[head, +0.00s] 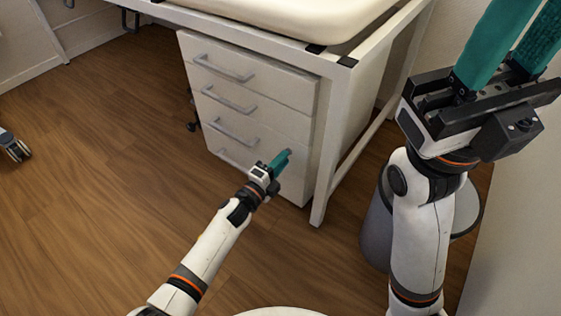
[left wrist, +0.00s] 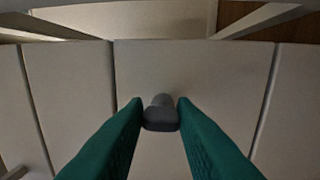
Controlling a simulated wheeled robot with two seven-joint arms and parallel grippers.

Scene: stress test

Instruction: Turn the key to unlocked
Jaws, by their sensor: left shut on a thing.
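A small grey key (left wrist: 161,119) sticks out from a grey round lock (left wrist: 162,100) on a white drawer front. In the left wrist view the key's head is between the teal fingertips of my left gripper (left wrist: 160,117), which is shut on it. In the head view my left gripper (head: 284,158) reaches the lower right part of the white drawer cabinet (head: 302,95). The key is a tiny grey spot there, mostly hidden by the fingers, so its turn angle cannot be told. My right gripper (head: 518,50) is raised at the upper right, fingers apart, tips out of frame.
A white-framed table (head: 335,72) with a pale padded top stands over the cabinet; its leg is just right of the drawers. The drawers have grey bar handles (head: 225,68). A grey bin (head: 377,232) stands behind my right arm.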

